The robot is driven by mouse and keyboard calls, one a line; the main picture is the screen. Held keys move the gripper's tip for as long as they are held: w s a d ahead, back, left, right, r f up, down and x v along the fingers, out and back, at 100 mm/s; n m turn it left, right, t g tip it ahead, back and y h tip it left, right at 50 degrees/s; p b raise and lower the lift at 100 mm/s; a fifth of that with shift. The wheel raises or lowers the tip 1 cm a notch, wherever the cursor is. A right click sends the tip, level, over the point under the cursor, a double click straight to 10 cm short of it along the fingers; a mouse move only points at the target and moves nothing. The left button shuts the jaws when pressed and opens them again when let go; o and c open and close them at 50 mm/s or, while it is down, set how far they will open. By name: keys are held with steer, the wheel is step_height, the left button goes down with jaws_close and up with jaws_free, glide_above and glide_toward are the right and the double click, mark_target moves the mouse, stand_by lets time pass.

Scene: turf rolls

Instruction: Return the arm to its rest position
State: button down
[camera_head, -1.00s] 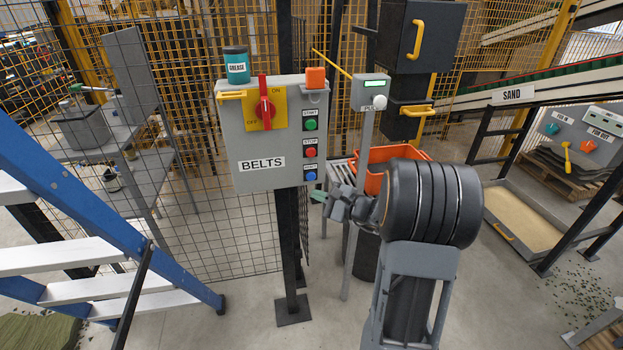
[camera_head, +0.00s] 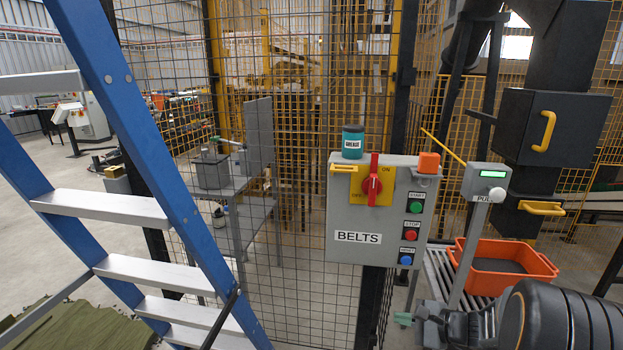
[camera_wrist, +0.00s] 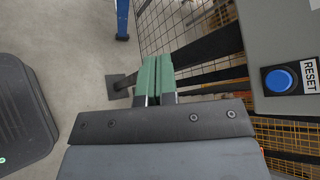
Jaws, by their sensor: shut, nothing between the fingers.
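My gripper shows at the bottom of the head view (camera_head: 404,319), low and just below the belts control box, with the dark rounded part of my arm to its right. In the wrist view its two green fingertips (camera_wrist: 158,62) are together and hold nothing. They point over the concrete floor and the foot of the dark post. The grey BELTS control box (camera_head: 382,210) is above it in the head view. The box's blue reset button (camera_wrist: 279,80) is at the right of the wrist view, apart from the fingers.
A blue stepladder (camera_head: 140,130) stands close at the left. A wire mesh fence (camera_head: 290,260) runs behind the box. A pull-knob post (camera_head: 470,240) and an orange tub (camera_head: 505,262) on rollers are at the right. A green grease can (camera_head: 353,142) stands on the box.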

steer(key=s+a+r+n+g+h+p, duration=0.2)
steer(key=s+r+n+g+h+p, duration=0.15)
steer(key=s+n, duration=0.2)
steer(key=s+a+r+n+g+h+p, duration=0.2)
steer(key=s+n+g+h, duration=0.15)
steer(key=s, duration=0.25)
steer(key=s+a+r+n+t+h+p, duration=0.2)
steer(key=r+n+p, duration=0.3)
steer(key=r, duration=0.7)
steer(key=s+a+n+h, duration=0.1)
steer(key=n, duration=0.1)
steer(key=shift+s+n+p, duration=0.2)
steer(key=shift+n+p, duration=0.1)
steer(key=shift+a, duration=0.1)
stand_by(4.1)
